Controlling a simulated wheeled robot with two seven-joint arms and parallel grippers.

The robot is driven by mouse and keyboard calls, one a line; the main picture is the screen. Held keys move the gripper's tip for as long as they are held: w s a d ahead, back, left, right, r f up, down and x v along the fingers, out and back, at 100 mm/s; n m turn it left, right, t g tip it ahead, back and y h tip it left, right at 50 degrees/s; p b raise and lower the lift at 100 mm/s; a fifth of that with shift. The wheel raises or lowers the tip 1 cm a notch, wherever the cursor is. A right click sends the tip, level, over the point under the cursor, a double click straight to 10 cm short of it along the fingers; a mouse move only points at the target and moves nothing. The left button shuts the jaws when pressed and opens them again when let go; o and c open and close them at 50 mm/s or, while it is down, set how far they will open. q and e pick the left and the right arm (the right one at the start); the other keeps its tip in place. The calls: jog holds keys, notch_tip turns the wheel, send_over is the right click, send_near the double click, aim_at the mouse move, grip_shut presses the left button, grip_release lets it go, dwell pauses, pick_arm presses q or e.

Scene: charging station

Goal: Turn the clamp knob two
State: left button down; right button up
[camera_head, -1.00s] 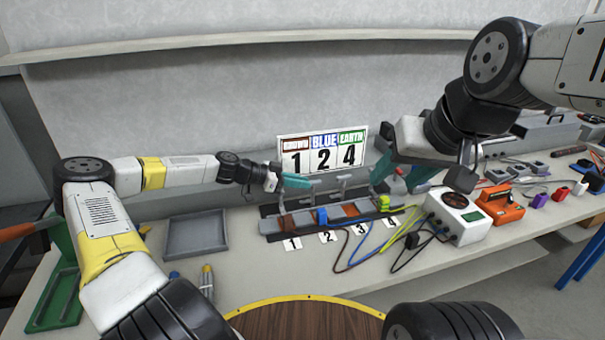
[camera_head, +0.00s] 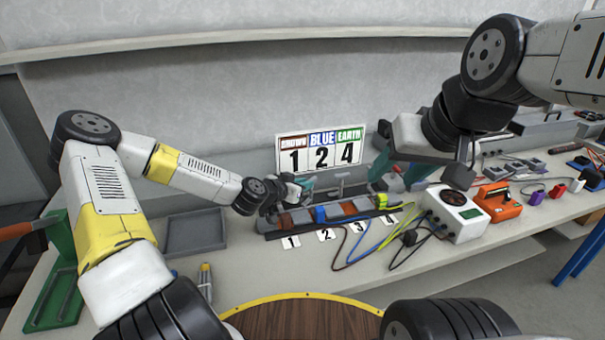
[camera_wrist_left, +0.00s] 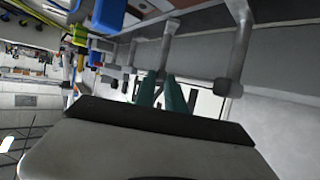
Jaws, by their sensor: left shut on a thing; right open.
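The clamp rack (camera_head: 272,232) stands on the bench, with numbered cards 1 to 4 along its front. Grey T-shaped clamp knobs stand along the back; one free knob (camera_head: 338,184) shows right of my left gripper. My left gripper (camera_head: 305,184) is shut at the back of the rack behind the blue block, apparently on clamp knob two, which it mostly hides. In the left wrist view its green fingers (camera_wrist_left: 161,92) are close together at a grey knob. My right gripper (camera_head: 397,176) is open above the rack's right end.
A sign (camera_head: 320,152) reading brown 1, blue 2, earth 4 stands behind the rack. A white meter box (camera_head: 455,214) and an orange device (camera_head: 497,202) stand right. An empty grey tray (camera_head: 193,234) lies left. Coloured cables run in front of the rack.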

pick_arm(q)
jog(key=shift+s+d+n+t+y, duration=0.1)
jog(key=shift+d+n+t+y, duration=0.35)
jog(key=shift+n+y, duration=1.4)
jog(key=shift+s+d+n+t+y, duration=0.15)
jog(key=shift+d+n+y, duration=0.65)
jog(key=shift+n+y, duration=1.05)
jog(key=shift+d+n+t+y, duration=0.3)
jog(key=shift+d+n+y, duration=0.3)
jog(key=shift+n+y, duration=1.25)
jog(key=shift+y, duration=0.55)
jog(key=c, duration=1.4)
grip_release()
jog(key=shift+w, duration=0.1)
